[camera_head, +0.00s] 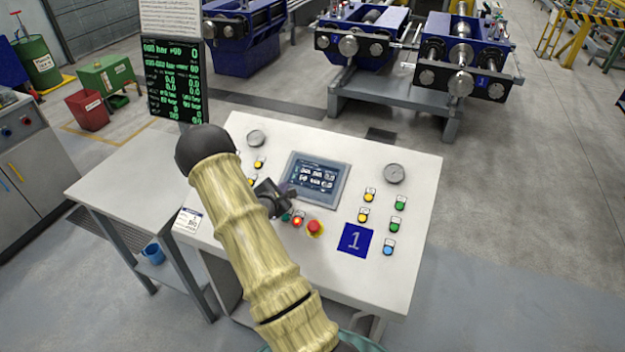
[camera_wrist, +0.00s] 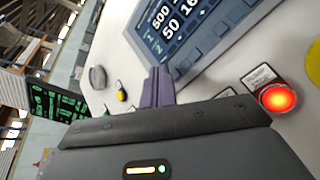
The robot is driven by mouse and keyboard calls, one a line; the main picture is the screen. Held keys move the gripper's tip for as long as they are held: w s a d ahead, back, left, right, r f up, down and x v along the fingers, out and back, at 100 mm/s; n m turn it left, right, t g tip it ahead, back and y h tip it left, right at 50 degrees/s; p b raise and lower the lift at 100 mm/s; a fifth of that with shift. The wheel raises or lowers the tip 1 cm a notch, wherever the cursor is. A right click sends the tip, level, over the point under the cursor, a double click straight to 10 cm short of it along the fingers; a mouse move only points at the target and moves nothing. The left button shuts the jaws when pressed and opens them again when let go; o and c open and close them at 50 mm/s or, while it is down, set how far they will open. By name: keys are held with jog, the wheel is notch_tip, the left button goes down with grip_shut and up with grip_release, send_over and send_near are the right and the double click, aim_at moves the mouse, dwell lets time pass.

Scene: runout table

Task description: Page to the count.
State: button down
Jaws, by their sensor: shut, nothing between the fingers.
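The control panel (camera_head: 270,240) has a small screen (camera_head: 317,178) with pale figures in its middle; the screen also shows in the wrist view (camera_wrist: 185,28), cut off at the top, with "500" readable. My gripper (camera_head: 290,193) is just left of the screen's lower left corner. In the wrist view my gripper (camera_wrist: 158,85) has its fingers together, close to the screen's lower edge; I cannot tell whether they touch it. A row of grey keys runs along that edge in the wrist view. My arm hides part of the panel's left side.
A lit red button (camera_head: 297,221) and a red emergency stop (camera_head: 315,228) sit below the screen. A black display (camera_head: 172,80) with green text stands behind.

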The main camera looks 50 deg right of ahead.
jog(key=shift+f, duration=0.15)
jog(key=shift+w+d+f, duration=0.15)
jog(key=shift+f, duration=0.15)
jog(key=shift+d+f+b, duration=0.15)
jog(key=shift+f+b, duration=0.25)
dwell(0.9)
jog(key=shift+r, duration=0.1)
jog(key=shift+a+r+p, duration=0.3)
jog(key=shift+r+p, duration=0.45)
jog(key=shift+r, duration=0.1)
jog(key=r+p, duration=0.1)
jog(key=a+r+p, duration=0.1)
jog(key=r+p, duration=0.1)
jog(key=s+a+r+p, duration=0.1)
jog(key=r+p, duration=0.1)
jog(key=shift+s+a+r, duration=0.1)
jog(key=shift+a+r, duration=0.05)
jog(key=shift+a, duration=0.05)
dwell(2.9)
